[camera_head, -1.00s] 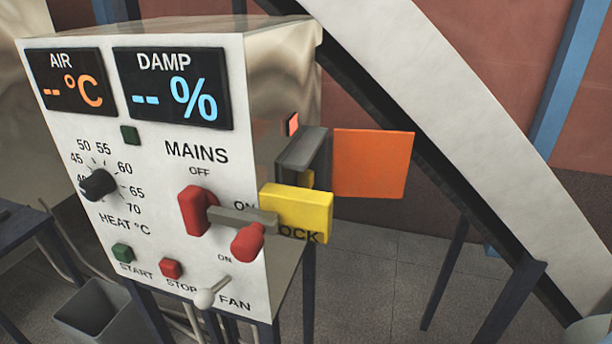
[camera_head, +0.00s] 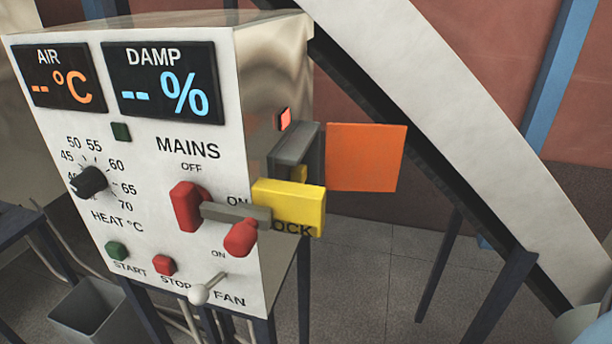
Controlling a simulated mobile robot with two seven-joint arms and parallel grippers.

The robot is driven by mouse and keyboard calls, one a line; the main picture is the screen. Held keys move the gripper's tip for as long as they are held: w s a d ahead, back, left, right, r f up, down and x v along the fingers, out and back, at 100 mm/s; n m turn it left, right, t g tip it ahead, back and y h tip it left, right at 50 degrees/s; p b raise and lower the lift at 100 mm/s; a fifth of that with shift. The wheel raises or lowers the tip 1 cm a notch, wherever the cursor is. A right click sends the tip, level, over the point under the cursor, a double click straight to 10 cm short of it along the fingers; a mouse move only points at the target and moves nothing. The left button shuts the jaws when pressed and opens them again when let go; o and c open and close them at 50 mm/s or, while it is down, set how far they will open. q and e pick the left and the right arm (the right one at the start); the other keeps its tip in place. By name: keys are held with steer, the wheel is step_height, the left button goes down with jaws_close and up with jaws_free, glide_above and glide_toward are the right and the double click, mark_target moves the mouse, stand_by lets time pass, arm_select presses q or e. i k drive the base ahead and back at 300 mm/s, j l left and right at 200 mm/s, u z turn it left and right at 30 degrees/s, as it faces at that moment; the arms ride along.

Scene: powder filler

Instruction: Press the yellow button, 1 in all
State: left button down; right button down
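A yellow block (camera_head: 288,210) juts out at the right edge of the white control panel (camera_head: 145,230), beside the red MAINS handle. It partly covers a label of which "OCK" shows. A smaller bit of yellow (camera_head: 300,173) shows behind it, under a grey bracket (camera_head: 293,145); its full shape is hidden. I cannot tell from this view which yellow part is a button. Neither of my grippers is in view.
The red MAINS handle (camera_head: 188,207) with its grey bar (camera_head: 236,213) sits left of the yellow block. An orange plate (camera_head: 366,157) stands out to its right. Green START (camera_head: 116,251) and red STOP (camera_head: 164,265) buttons and a FAN lever (camera_head: 200,293) are below.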

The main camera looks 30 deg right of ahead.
mark_target(297, 175)
steer(key=i+z, duration=0.1)
steer(key=z, duration=0.3)
steer(key=j+z, duration=0.15)
steer(key=z, duration=0.25)
steer(key=i+j+z, duration=0.1)
steer(key=z, duration=0.35)
steer(key=j+z, duration=0.15)
steer(key=z, duration=0.25)
